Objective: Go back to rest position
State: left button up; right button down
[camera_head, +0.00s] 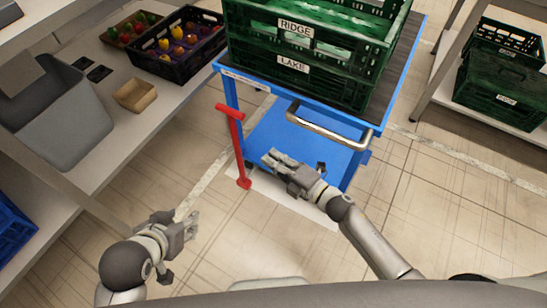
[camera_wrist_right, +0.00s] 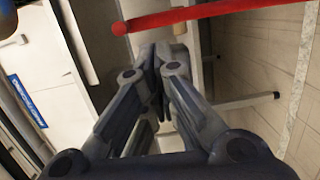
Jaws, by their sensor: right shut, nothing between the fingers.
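My right gripper (camera_head: 272,158) is in front of the blue cart (camera_head: 228,90), just right of a red bar (camera_head: 236,140). Its fingers are together and hold nothing. In the right wrist view the shut fingers (camera_wrist_right: 158,60) show close up, with the red bar (camera_wrist_right: 210,14) crossing beyond them. My left gripper (camera_head: 188,226) is low at the left over the floor. I see nothing held in it, but its finger gap is unclear.
Green crates labelled RIDGE (camera_head: 296,26) and LAKE (camera_head: 292,64) are stacked on the cart, above its metal handle (camera_head: 325,130). A left shelf holds a grey bin (camera_head: 70,130), a small box (camera_head: 135,95) and produce crates. More green crates (camera_head: 505,75) stand at right. Tiled floor is open between.

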dwell(0.3)
